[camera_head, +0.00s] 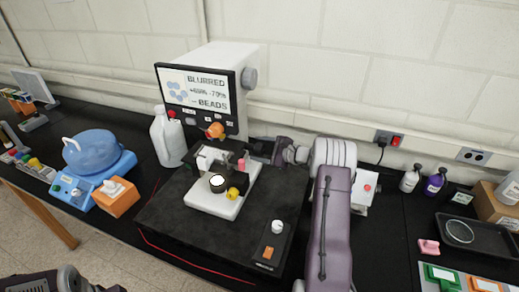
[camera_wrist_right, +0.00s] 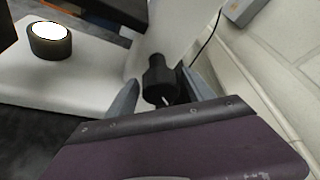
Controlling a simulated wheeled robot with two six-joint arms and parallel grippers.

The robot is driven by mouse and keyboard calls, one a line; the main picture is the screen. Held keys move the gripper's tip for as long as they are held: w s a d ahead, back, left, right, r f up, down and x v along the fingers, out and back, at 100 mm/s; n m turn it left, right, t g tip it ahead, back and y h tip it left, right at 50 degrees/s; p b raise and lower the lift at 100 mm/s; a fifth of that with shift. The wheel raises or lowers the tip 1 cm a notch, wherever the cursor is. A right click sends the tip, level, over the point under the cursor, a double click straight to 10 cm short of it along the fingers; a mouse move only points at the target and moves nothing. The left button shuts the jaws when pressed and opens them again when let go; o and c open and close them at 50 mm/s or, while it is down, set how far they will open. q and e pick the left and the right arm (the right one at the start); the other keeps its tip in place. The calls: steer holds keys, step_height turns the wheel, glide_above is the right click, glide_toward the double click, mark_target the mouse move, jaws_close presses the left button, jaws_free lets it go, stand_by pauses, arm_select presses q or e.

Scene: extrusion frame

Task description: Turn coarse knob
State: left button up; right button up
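The microscope (camera_head: 205,200) has a white base with a lit round stage, and its screen (camera_head: 196,97) reads "BLURRED", "+68% -79%" and "BEADS". In the right wrist view, a black stepped knob (camera_wrist_right: 160,79) sticks out from the microscope's pale body. My right gripper (camera_wrist_right: 162,98) is open, with one grey finger on each side of this knob and a visible gap on both sides. In the head view, my right gripper (camera_head: 284,151) is at the right side of the microscope and the knob is hard to make out. Only part of my left arm shows at bottom left; its fingers are not visible.
A white jug (camera_head: 168,137) stands left of the microscope. A blue machine (camera_head: 92,158) and an orange box (camera_head: 115,197) are farther left. A small panel (camera_head: 270,247) lies at the front of the dark platform. Bottles (camera_head: 435,181) and a black tray (camera_head: 477,236) are at right.

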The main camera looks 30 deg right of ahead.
steer(key=c, duration=1)
steer(key=shift+r+m+g+p, duration=0.15)
steer(key=shift+m+g+p, duration=0.15)
steer(key=shift+m+p, duration=0.45)
steer(key=shift+m+g+y+p, duration=0.5)
steer(key=shift+m+y+p, duration=0.2)
steer(key=shift+p, duration=0.2)
steer(key=shift+m+g+y+p, duration=0.3)
steer(key=shift+m+g+p, duration=0.1)
steer(key=shift+m, duration=0.25)
steer(key=shift+m+g, duration=0.3)
steer(key=shift+m, duration=0.2)
steer(key=shift+y, duration=0.3)
